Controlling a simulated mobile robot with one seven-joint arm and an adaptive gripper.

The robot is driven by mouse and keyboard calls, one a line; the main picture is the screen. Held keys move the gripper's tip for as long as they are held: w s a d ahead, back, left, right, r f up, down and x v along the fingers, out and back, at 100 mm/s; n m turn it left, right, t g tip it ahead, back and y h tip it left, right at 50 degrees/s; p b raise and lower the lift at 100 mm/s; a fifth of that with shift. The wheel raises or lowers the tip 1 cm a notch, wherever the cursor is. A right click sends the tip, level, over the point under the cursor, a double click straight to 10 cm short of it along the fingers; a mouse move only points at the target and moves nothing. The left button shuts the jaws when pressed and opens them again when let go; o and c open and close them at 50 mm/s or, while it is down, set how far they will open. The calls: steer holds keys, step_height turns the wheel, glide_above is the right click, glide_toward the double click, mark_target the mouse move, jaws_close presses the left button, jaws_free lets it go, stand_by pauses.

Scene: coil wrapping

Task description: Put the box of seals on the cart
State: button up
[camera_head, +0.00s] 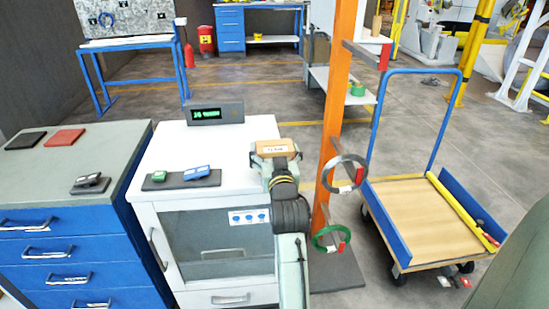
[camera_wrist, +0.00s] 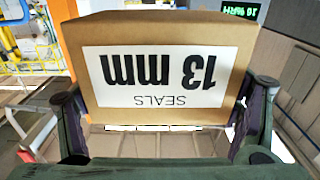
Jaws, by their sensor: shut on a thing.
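The box of seals (camera_wrist: 165,60) is a brown cardboard box with a white label reading "SEALS 13 mm", upside down in the wrist view. My gripper (camera_wrist: 163,115) is shut on it, with one finger at each side. In the head view the box (camera_head: 275,147) is small and held above the right part of the white cabinet (camera_head: 160,133). The cart (camera_head: 425,215) stands at the right, with a blue push handle, a bare wooden deck and blue side boards.
An orange post (camera_head: 338,100) with hooks stands between cabinet and cart, holding a grey coil (camera_head: 345,174) and a green coil (camera_head: 331,239). A yellow bar (camera_head: 462,210) lies along the cart's right side. A display (camera_head: 214,113) and small devices stand on the cabinet.

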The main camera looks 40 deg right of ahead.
steer(key=shift+f+p, duration=0.3)
steer(key=shift+f, duration=1.1)
steer(key=shift+f, duration=0.15)
steer(key=o, duration=1.7)
steer(key=b+v, duration=0.4)
steer(key=v, duration=0.8)
